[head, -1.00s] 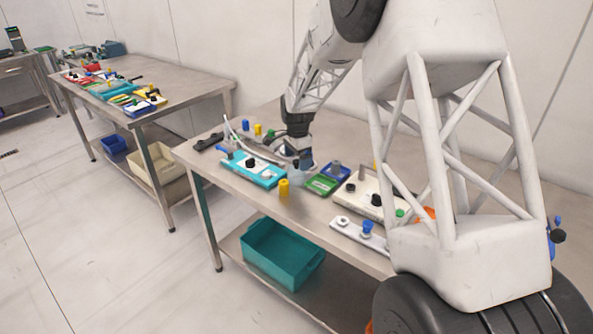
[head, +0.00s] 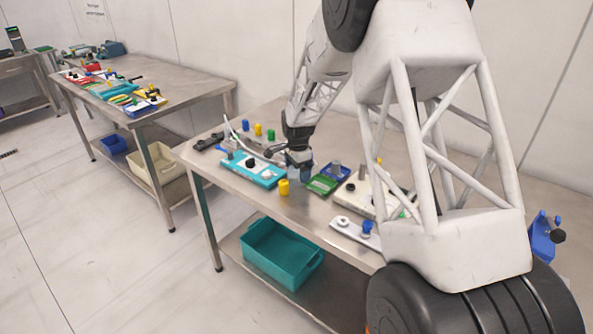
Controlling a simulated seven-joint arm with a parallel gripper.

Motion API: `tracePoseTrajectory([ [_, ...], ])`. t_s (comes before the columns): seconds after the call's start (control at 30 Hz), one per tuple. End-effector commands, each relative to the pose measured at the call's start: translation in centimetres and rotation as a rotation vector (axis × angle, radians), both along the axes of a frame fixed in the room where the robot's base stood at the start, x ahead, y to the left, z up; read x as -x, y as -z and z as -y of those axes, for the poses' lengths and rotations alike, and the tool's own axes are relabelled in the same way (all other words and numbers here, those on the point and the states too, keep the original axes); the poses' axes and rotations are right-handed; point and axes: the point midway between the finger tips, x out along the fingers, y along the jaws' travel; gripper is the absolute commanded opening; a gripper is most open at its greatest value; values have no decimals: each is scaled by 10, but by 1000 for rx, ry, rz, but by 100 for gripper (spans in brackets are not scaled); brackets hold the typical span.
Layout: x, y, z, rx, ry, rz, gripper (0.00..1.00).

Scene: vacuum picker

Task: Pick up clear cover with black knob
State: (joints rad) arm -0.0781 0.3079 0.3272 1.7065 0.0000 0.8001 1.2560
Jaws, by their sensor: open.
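My gripper (head: 294,168) is over the near table, just right of a teal board (head: 240,166) with a black knob and a white round part. It points down and is open, though its fingers are small and partly hidden. A small pale, see-through piece (head: 292,175) shows right under my gripper and may be the clear cover. I cannot make out a black knob on it, nor whether the fingers are around it or touching it.
A yellow cylinder (head: 284,187) stands in front of my gripper. A green and blue tray (head: 324,183) and a cream board (head: 362,192) lie to the right. Several coloured cylinders stand behind the teal board. A teal bin (head: 272,262) sits on the lower shelf.

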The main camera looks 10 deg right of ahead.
Motion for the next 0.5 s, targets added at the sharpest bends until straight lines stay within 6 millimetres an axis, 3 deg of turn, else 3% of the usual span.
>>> tracePoseTrajectory([
  [0.1,0,0,0,0,0,0,92],
  [0.43,0,0,0,0,0,0,41],
  [0.5,0,0,0,0,0,0,41],
])
